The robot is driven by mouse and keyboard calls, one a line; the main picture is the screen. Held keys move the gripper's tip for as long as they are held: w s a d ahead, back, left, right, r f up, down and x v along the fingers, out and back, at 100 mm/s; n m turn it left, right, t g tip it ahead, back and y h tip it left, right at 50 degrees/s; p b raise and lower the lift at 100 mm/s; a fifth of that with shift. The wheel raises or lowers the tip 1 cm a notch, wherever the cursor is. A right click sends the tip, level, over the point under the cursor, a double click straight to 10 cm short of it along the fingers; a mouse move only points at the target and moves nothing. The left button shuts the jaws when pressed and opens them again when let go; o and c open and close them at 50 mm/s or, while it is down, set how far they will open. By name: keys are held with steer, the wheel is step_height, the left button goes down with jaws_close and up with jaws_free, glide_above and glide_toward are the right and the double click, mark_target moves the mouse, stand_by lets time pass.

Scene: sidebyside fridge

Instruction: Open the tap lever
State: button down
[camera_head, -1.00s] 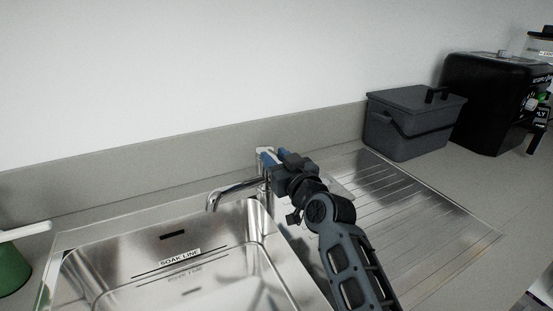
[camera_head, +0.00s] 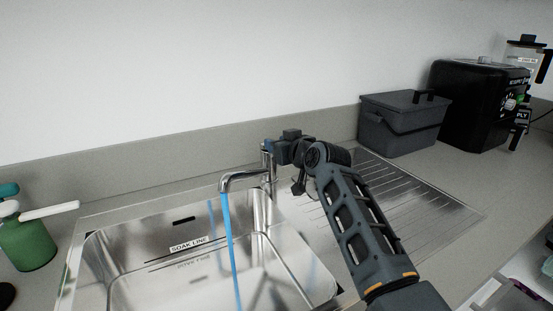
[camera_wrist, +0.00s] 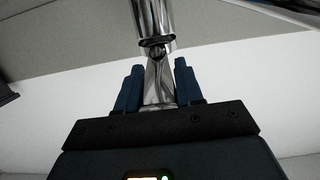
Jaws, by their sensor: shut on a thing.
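The chrome tap (camera_head: 244,179) stands at the back edge of the steel sink, and a blue stream of water (camera_head: 230,240) runs from its spout into the basin. My gripper (camera_head: 268,147) is at the top of the tap, from the right side. In the wrist view, the tap lever (camera_wrist: 158,82) lies between the two blue fingers of my gripper (camera_wrist: 157,85), which are shut on it. The chrome tap body (camera_wrist: 154,18) shows above the lever there. In the head view my gripper hides most of the lever.
The sink basin (camera_head: 120,262) is in front, with a ridged drainboard (camera_head: 405,195) to the right. A grey lidded bin (camera_head: 400,128) and a black machine (camera_head: 470,105) stand at the back right. A green container (camera_head: 28,245) is at the left.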

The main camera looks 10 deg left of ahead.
steer(key=shift+w+a+r+g+p, duration=0.15)
steer(key=shift+r+g+p, duration=0.15)
steer(key=shift+r+p, duration=0.6)
steer(key=shift+w+a+r+g+h+p, duration=0.1)
steer(key=shift+w+r+g+h+p, duration=0.1)
steer(key=shift+g+h+p, duration=0.35)
steer(key=shift+f, duration=0.15)
steer(key=c, duration=0.8)
jaws_free()
steer(key=shift+f, duration=0.1)
steer(key=shift+v, duration=3.9)
